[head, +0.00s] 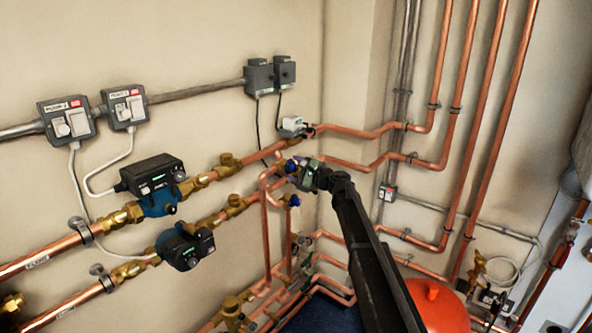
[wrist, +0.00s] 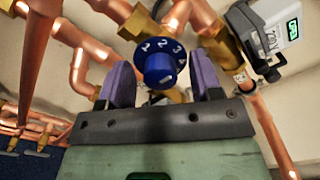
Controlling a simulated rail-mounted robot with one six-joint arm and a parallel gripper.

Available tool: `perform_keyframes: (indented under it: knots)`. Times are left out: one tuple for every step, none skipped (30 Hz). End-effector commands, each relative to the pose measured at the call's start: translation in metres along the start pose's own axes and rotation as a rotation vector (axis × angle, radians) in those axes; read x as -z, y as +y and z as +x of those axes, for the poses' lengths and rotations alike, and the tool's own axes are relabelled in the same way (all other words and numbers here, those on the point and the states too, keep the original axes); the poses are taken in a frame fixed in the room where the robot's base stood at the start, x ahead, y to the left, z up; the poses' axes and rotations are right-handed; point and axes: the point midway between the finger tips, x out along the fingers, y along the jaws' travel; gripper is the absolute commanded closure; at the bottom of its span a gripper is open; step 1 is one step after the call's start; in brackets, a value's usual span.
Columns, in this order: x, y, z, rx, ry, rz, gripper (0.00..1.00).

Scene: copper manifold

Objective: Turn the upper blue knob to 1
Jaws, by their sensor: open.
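The upper blue knob (head: 291,166) sits on the copper and brass pipework in the middle of the head view, partly hidden by my gripper (head: 304,175). In the wrist view the blue knob (wrist: 157,58) faces me, with white digits on its dial; 2 and 3 read near the top, and I cannot tell which digit is set. My gripper (wrist: 161,68) is open, its two purple fingers on either side of the knob, with a gap showing at each side. The lower blue knob (head: 293,200) shows just below my gripper in the head view.
A grey actuator with a green display (wrist: 285,35) stands close to my right finger. Copper pipes (wrist: 85,70) run close on the left. Two pumps (head: 153,185) (head: 187,246) are left along the wall. A red vessel (head: 437,305) stands below my arm.

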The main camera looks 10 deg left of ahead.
Motion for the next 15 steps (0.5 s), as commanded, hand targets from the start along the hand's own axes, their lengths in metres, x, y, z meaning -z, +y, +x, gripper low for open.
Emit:
perform_keyframes:
  knots:
    - [-0.0001,0.0001,-0.0001,0.000,0.000,0.000,0.41]
    - [-0.0002,0.0001,-0.0002,0.000,0.000,0.000,0.41]
    - [-0.0002,0.0001,-0.0003,0.000,0.000,0.000,0.41]
    - [-0.0002,0.0001,-0.0004,0.000,0.000,0.000,0.41]
    - [-0.0001,0.0001,-0.0004,0.000,0.000,0.000,0.44]
    - [-0.0002,0.0001,-0.0005,0.000,0.000,0.000,0.50]
    - [-0.0002,0.0001,-0.0005,0.000,0.000,0.000,0.55]
    - [-0.0001,0.0001,-0.0006,0.000,0.000,0.000,0.59]
    - [-0.0001,0.0001,-0.0006,0.000,0.000,0.000,0.66]
    - [-0.0001,0.0001,-0.0006,0.000,0.000,0.000,0.70]
    - [-0.0001,0.0001,-0.0006,0.000,0.000,0.000,0.75]
    - [-0.0001,0.0001,-0.0006,0.000,0.000,0.000,0.81]
    - [-0.0001,0.0001,-0.0006,0.000,0.000,0.000,0.85]
    - [-0.0001,0.0001,-0.0006,0.000,0.000,0.000,0.90]
    - [-0.0001,0.0001,-0.0007,0.000,0.000,0.000,0.90]
